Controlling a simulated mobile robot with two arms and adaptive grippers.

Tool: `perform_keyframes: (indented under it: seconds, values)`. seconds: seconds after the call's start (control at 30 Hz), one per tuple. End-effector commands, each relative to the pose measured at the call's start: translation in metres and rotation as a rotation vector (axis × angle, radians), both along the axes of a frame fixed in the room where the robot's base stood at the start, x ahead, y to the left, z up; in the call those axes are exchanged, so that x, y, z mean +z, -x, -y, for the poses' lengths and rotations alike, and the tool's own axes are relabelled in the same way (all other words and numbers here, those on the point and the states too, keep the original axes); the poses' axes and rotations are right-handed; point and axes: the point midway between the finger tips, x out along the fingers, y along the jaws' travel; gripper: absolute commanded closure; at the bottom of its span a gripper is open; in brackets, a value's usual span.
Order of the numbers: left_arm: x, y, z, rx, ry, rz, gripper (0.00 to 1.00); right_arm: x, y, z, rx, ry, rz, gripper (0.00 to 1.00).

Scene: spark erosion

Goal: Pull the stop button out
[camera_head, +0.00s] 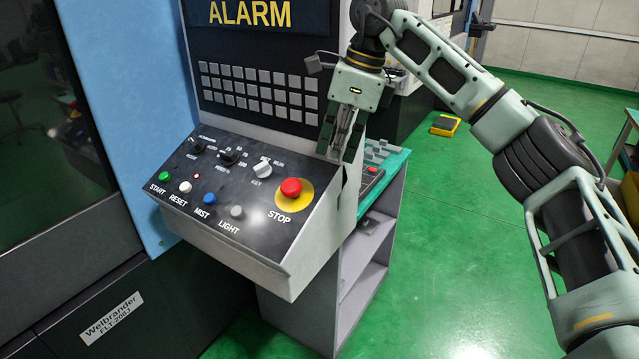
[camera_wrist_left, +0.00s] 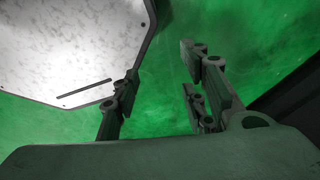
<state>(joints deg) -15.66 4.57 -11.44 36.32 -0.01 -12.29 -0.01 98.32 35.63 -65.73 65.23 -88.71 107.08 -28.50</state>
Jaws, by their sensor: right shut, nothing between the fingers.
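The stop button (camera_head: 291,188) is a red mushroom head on a yellow disc, marked STOP, at the right end of the sloped black control panel (camera_head: 235,215) in the head view. My right gripper (camera_head: 337,155) points down beside the panel's upper right edge, above and to the right of the button and apart from it. Its fingers are together and hold nothing. My left gripper (camera_wrist_left: 155,100) shows only in the left wrist view. Its fingers are spread apart with nothing between them, over the green floor.
An ALARM screen (camera_head: 250,14) and a grey key block (camera_head: 258,90) are above. A grey shelf cart (camera_head: 345,265) stands below right.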

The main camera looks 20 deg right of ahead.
Motion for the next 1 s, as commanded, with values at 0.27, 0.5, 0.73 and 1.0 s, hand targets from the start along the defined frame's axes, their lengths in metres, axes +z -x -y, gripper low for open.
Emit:
perform_keyframes:
  seconds: [0.27, 0.5, 0.73, 1.0]
  values:
    - [-0.002, 0.065, -0.004, 0.000, -0.008, -0.094, 0.60, -0.008, -0.001, -0.002, 0.001, 0.000, -0.001, 1.00]
    - [0.011, 0.028, -0.001, 0.000, -0.003, -0.040, 0.60, -0.046, -0.005, -0.011, 0.003, 0.000, -0.003, 1.00]
    - [0.023, 0.013, 0.000, 0.000, -0.001, -0.018, 0.60, -0.081, -0.010, -0.019, 0.000, -0.002, -0.001, 1.00]
    - [0.023, 0.038, -0.002, 0.000, -0.005, -0.055, 0.60, -0.097, -0.012, -0.022, 0.001, -0.002, 0.000, 1.00]
